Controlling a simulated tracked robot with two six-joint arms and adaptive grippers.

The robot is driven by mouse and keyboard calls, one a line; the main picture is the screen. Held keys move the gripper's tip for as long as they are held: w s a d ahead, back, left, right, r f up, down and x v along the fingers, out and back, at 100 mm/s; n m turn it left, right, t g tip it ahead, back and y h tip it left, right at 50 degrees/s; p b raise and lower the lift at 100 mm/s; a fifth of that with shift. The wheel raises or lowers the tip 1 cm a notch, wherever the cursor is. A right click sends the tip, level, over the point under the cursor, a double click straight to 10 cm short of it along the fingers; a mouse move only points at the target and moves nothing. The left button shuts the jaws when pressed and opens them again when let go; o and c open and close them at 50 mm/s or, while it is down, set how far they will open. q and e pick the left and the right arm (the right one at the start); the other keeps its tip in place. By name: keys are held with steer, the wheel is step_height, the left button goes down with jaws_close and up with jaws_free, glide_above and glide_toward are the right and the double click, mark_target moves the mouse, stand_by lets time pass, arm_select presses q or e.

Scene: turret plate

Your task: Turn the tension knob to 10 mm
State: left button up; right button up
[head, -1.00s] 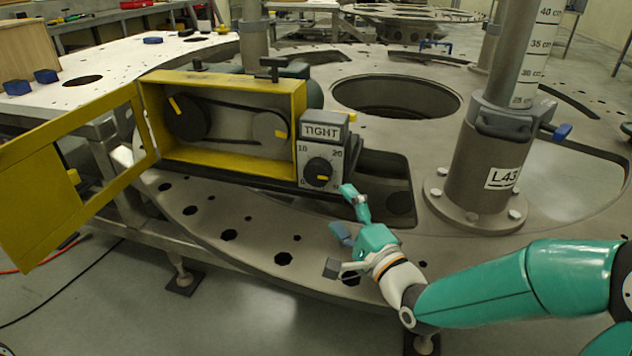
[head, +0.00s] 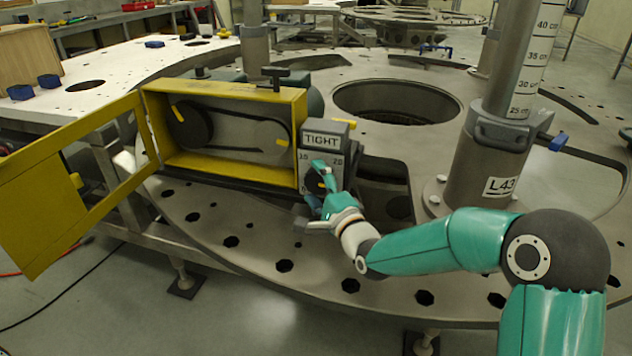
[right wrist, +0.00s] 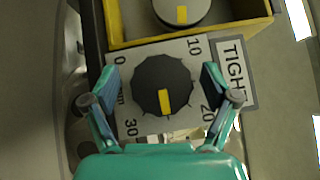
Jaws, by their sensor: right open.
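The tension knob (right wrist: 163,84) is a dark round dial with a yellow pointer bar. In the right wrist view its scale plate (right wrist: 178,49) reads 0, 10, 20 and 30, and the bar points down between 20 and 30. The knob sits beside the yellow belt housing (head: 230,173), under a TIGHT label (head: 321,140). My right gripper (right wrist: 160,82) is open, one finger on each side of the knob, with small gaps visible. In the head view the right gripper (head: 318,184) partly covers the dial. My left gripper is not in view.
The housing's yellow door (head: 60,190) stands open at the left. A grey post (head: 492,165) labelled L43 stands at the right. The round plate (head: 390,285) has several holes, with a large opening (head: 397,101) behind.

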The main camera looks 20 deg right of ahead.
steer(key=c, duration=1.2)
steer(key=shift+o, duration=0.2)
